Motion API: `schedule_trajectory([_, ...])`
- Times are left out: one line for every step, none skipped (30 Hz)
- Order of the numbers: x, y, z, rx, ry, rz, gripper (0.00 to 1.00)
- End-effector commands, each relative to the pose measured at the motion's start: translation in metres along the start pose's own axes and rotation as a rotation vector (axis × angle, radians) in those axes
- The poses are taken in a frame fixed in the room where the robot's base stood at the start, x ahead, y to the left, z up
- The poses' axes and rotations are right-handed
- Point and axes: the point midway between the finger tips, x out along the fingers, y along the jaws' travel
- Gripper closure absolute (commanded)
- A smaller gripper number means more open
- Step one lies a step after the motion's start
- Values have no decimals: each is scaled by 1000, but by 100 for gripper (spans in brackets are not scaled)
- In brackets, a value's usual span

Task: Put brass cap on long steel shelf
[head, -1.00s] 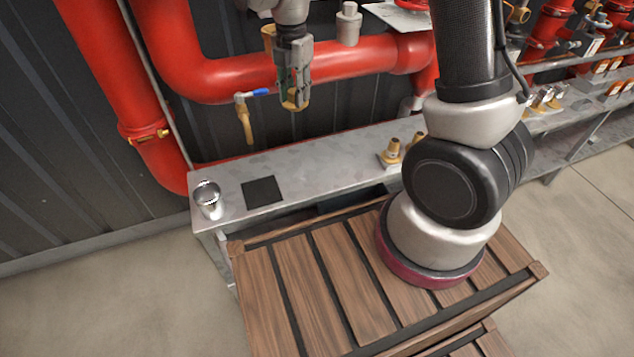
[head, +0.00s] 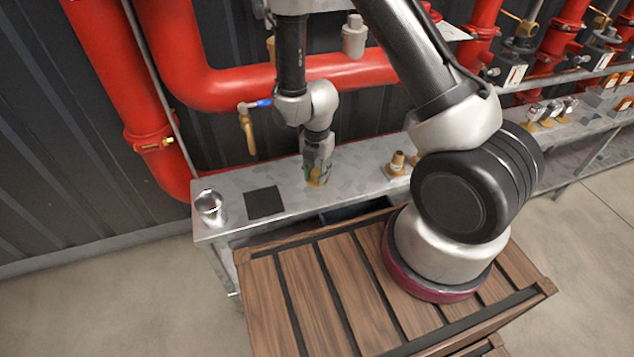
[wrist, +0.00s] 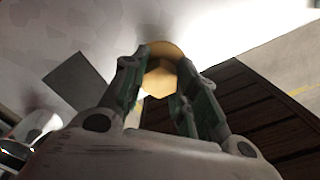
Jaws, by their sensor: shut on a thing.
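The brass cap (wrist: 160,78) sits between the two fingers of my gripper (wrist: 158,92) in the wrist view. In the head view the brass cap (head: 314,182) shows only as a small golden patch at the fingertips. My gripper (head: 318,172) is shut on it and points down over the long steel shelf (head: 290,190), right of the dark square. I cannot tell whether the cap touches the shelf top. The grey shelf surface (wrist: 205,25) also shows behind the cap in the wrist view.
A shiny metal cup (head: 210,207) and a dark square (head: 264,202) are on the shelf's left part. Brass fittings (head: 397,163) stand to the right of my gripper. Red pipes (head: 240,88) and a tap with a blue handle (head: 250,115) are behind. A slatted wooden crate (head: 310,290) is in front.

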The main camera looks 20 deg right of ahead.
Motion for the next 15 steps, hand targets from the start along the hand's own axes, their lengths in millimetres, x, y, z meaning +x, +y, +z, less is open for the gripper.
schedule_trajectory([7, -1, 0, 0, 1, -3, 100])
schedule_trajectory([11, -1, -1, 0, 2, -4, 100])
schedule_trajectory([18, -2, -1, 0, 2, -5, 100])
schedule_trajectory([23, -1, -1, 0, 2, -4, 100])
schedule_trajectory([28, -2, -1, 0, 2, -5, 100])
schedule_trajectory([33, -1, 0, 0, 2, -3, 100])
schedule_trajectory([36, -1, 0, 0, 1, -2, 100])
schedule_trajectory([39, -1, 0, 0, 1, -2, 100])
schedule_trajectory([40, 0, 0, 0, 1, -1, 100])
schedule_trajectory([41, 0, 0, 0, 1, -1, 100])
schedule_trajectory([41, 0, 0, 0, 0, 0, 100])
schedule_trajectory([41, 0, 0, 0, 0, 0, 100])
schedule_trajectory([41, 0, 0, 0, 0, 0, 100])
schedule_trajectory([41, 0, 0, 0, 0, 0, 100])
schedule_trajectory([40, 0, 0, 0, 0, 0, 100])
